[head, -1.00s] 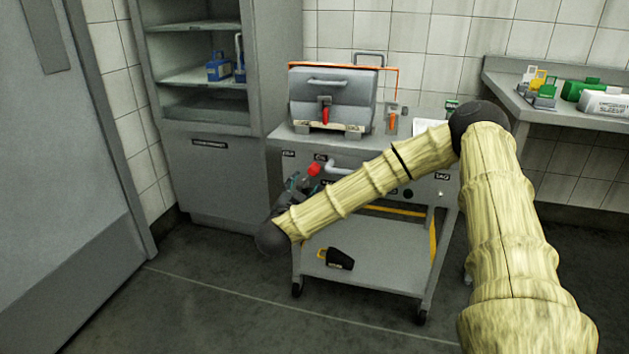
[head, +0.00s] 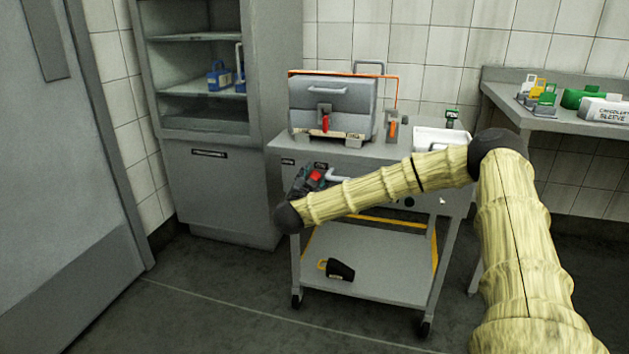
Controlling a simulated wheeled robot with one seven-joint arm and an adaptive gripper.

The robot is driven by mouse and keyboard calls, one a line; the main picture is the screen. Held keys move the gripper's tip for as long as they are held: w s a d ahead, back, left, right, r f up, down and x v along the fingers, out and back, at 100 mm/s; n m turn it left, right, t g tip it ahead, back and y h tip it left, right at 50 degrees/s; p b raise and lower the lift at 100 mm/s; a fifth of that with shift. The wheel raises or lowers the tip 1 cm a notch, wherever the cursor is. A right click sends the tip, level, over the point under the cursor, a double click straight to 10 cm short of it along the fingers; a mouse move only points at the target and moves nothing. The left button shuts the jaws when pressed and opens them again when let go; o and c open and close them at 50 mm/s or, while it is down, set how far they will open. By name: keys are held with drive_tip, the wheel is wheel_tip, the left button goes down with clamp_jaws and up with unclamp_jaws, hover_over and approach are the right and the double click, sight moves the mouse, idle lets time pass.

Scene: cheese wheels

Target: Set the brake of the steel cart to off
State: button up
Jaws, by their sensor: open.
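The steel cart (head: 275,147) stands against the tiled wall, with a front panel below its top and a lower shelf. A red-ended control (head: 315,176) shows at the left of the front panel, beside a pale bent handle (head: 338,175). I cannot tell from its label whether it is the brake, nor its setting. My gripper (head: 302,180) is at the panel's left end, close to the red part. It is open. My wrist and forearm partly hide the fingers and panel, so contact cannot be told.
A grey lidded box (head: 350,100) with a red latch and a white tray (head: 440,138) are on the cart top. A black and yellow item (head: 338,269) lies on the lower shelf. A cabinet (head: 220,200) is at left, a side bench (head: 500,92) at right.

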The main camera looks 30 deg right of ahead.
clamp_jaws()
idle(0.3)
